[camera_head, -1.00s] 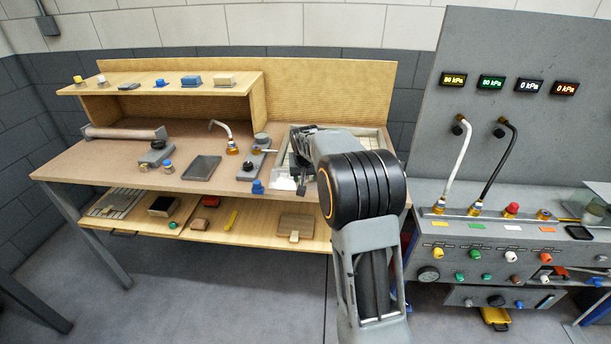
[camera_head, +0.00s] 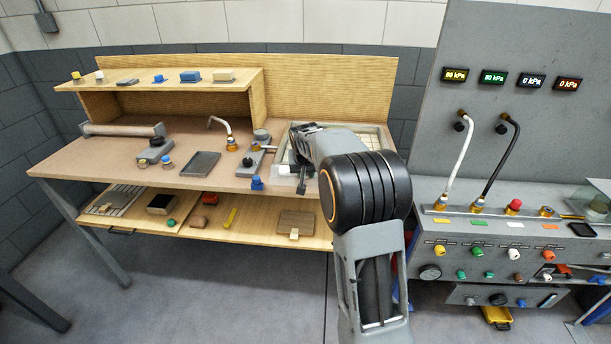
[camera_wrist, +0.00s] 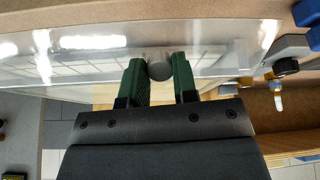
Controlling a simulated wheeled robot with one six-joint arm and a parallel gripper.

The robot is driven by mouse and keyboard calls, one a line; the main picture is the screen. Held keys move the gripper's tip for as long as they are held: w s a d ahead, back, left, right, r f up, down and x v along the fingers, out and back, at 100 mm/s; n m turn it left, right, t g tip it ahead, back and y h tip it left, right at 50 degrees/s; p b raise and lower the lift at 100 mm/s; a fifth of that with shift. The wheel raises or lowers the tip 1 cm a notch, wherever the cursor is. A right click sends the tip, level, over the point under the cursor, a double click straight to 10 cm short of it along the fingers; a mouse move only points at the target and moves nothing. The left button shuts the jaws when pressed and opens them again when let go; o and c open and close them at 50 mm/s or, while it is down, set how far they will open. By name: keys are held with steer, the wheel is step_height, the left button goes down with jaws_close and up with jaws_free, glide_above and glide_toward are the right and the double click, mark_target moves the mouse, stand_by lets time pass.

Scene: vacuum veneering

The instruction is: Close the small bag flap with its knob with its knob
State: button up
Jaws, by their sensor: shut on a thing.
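My gripper (camera_wrist: 160,82) has its two green fingers on either side of a round grey knob (camera_wrist: 160,70), shut on it. The clear, shiny flap (camera_wrist: 90,62) spreads across the wrist view behind the knob and fingers. In the head view, the small bag (camera_head: 284,156) lies at the right end of the bench, with a pale grid surface showing through it. My gripper (camera_head: 301,181) is at the bag's front edge there, partly hidden by my arm. The knob is too small to make out in the head view, and my arm covers much of the bag.
A blue knobbed piece (camera_head: 257,183) stands on the bench edge just left of my gripper. A grey plate (camera_head: 200,164) and a clamp-like device (camera_head: 253,158) lie farther left. A lower shelf (camera_head: 250,218) holds loose items. The control panel (camera_head: 520,240) stands to the right.

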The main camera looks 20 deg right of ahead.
steer(key=shift+s+f+t+h+b, duration=0.1)
steer(key=shift+f+t+h+b, duration=0.65)
steer(key=shift+b, duration=2.45)
steer(key=shift+t+b, duration=0.45)
steer(key=shift+b, duration=0.4)
steer(key=shift+r, duration=0.1)
steer(key=o, duration=0.9)
steer(key=shift+o, duration=0.2)
steer(key=shift+r, duration=0.15)
steer(key=v, duration=1.3)
steer(key=shift+s+p, duration=0.35)
steer(key=shift+p, duration=0.05)
steer(key=shift+a+r, duration=0.1)
